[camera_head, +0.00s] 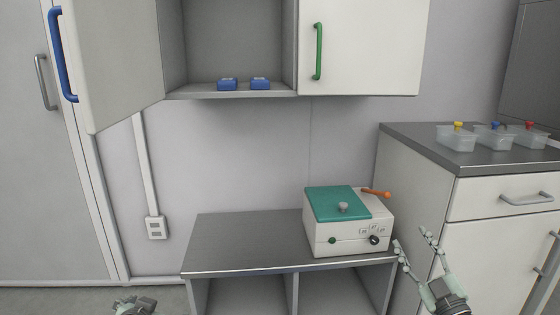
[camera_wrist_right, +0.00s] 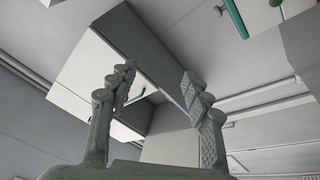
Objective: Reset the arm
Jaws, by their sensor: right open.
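My right gripper (camera_head: 418,250) is at the lower right in the head view, in front of the counter cabinet and to the right of the white device. Its two fingers are spread, with nothing between them. The right wrist view shows the same open fingers (camera_wrist_right: 160,90), tilted up toward cabinets and the ceiling. Only a small top part of my left arm's end (camera_head: 135,306) shows at the bottom edge of the head view, and its fingers cannot be made out.
A white device (camera_head: 345,238) with a teal lid (camera_head: 338,204) and orange lever (camera_head: 376,193) stands on a low grey table (camera_head: 240,245). Two blue boxes (camera_head: 227,84) sit in the wall cabinet, whose left door (camera_head: 110,60) is open. Clear bins (camera_head: 456,140) stand on the right counter (camera_head: 400,134).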

